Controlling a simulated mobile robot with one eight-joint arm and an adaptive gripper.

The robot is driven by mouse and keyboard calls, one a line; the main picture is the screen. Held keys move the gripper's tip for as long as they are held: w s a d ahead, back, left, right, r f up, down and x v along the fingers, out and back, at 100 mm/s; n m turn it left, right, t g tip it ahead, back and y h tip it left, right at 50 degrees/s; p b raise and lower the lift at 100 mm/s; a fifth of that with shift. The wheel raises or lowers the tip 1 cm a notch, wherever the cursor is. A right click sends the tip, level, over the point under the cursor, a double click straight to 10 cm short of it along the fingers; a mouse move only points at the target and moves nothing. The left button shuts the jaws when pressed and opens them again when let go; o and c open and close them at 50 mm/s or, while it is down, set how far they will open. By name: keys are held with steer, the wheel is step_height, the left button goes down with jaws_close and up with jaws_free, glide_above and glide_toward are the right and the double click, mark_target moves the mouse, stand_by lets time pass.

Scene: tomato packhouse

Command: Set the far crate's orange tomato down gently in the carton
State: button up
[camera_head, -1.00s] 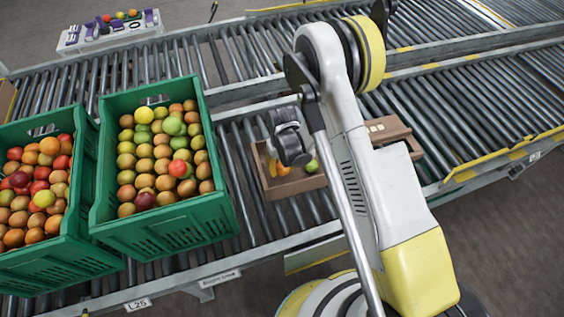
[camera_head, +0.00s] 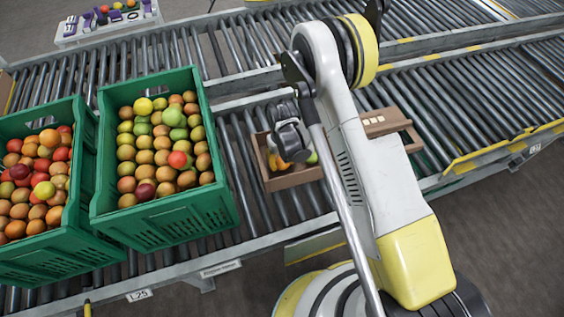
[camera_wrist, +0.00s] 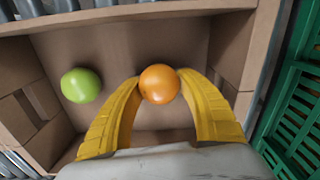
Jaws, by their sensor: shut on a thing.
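My gripper (camera_wrist: 160,88) is shut on an orange tomato (camera_wrist: 158,84), its yellow fingers on either side of it in the wrist view. The fingers and tomato are inside the outline of the brown carton (camera_head: 292,182), over its floor. I cannot tell whether the tomato touches the floor. A green tomato (camera_wrist: 81,85) lies in the carton to the left, apart from the fingers. In the head view my wrist and arm hide much of the carton; the gripper (camera_head: 284,162) shows only in part.
Two green crates full of mixed tomatoes stand left of the carton: the nearer-left crate (camera_head: 55,262) and the crate beside it (camera_head: 165,228). A brown box (camera_head: 402,135) lies to the carton's right. Rollers (camera_head: 255,207) surround the carton. A white stand (camera_head: 108,31) is behind.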

steer(key=shift+f, duration=0.6)
steer(key=o, duration=0.9)
steer(key=c, duration=0.3)
steer(key=shift+r, duration=0.1)
steer(key=shift+r+p, duration=1.5)
steer(key=shift+r, duration=1.9)
